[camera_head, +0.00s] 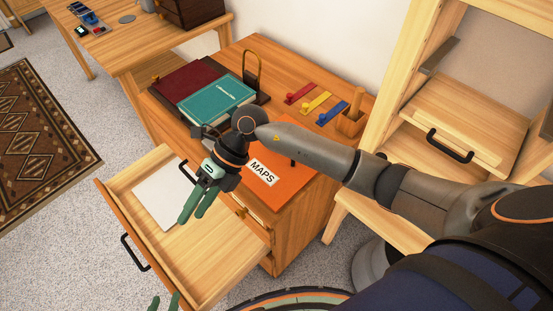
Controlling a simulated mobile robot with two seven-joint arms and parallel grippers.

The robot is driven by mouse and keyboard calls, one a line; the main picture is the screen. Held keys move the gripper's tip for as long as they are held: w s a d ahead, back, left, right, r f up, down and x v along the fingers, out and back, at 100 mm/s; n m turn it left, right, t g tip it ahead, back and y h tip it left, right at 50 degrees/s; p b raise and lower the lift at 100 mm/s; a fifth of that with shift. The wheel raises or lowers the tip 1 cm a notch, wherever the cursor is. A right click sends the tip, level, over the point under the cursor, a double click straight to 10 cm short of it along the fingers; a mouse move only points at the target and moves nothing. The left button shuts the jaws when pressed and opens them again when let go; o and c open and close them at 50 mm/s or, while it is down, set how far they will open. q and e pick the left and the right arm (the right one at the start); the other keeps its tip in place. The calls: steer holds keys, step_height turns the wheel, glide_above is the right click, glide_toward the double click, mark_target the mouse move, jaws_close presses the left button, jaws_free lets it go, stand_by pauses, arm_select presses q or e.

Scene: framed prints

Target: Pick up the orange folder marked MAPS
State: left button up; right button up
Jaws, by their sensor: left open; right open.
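The orange folder (291,189) lies flat on top of the wooden drawer cabinet, near its front edge. Its white label reads MAPS. My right arm crosses over it and hides part of its far side. My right gripper (192,216) is open and empty, left of the folder and above the open drawer, with its green fingers pointing down. My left gripper (164,301) shows only as green fingertips at the bottom edge, below the drawer. It is open, and the rest of it is out of view.
The open drawer (226,245) holds a white sheet (165,195). A wooden shelf unit (460,108) stands at right.

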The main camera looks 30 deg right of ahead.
steer(key=w+d+r+t+h, duration=0.1)
steer(key=w+d+h, duration=0.3)
steer(key=d, duration=0.3)
steer(key=w+d+r+m+t+h+b, duration=0.1)
steer(key=w+d+h, duration=0.25)
steer(key=d, duration=0.35)
steer(key=w+d+r+t+h, duration=0.1)
steer(key=w+d+h, duration=0.35)
steer(key=d, duration=0.25)
steer(key=shift+d+x, duration=0.25)
steer(key=shift+x, duration=1.8)
steer(key=shift+d+x, duration=0.25)
steer(key=shift+x, duration=1.75)
steer(key=shift+d+x, duration=0.2)
steer(key=shift+x, duration=1.85)
steer(key=shift+r, duration=0.2)
steer(key=shift+c, duration=0.4)
steer(key=shift+m, duration=0.3)
jaws_close()
steer(key=shift+r+t, duration=0.1)
steer(key=shift+t, duration=0.2)
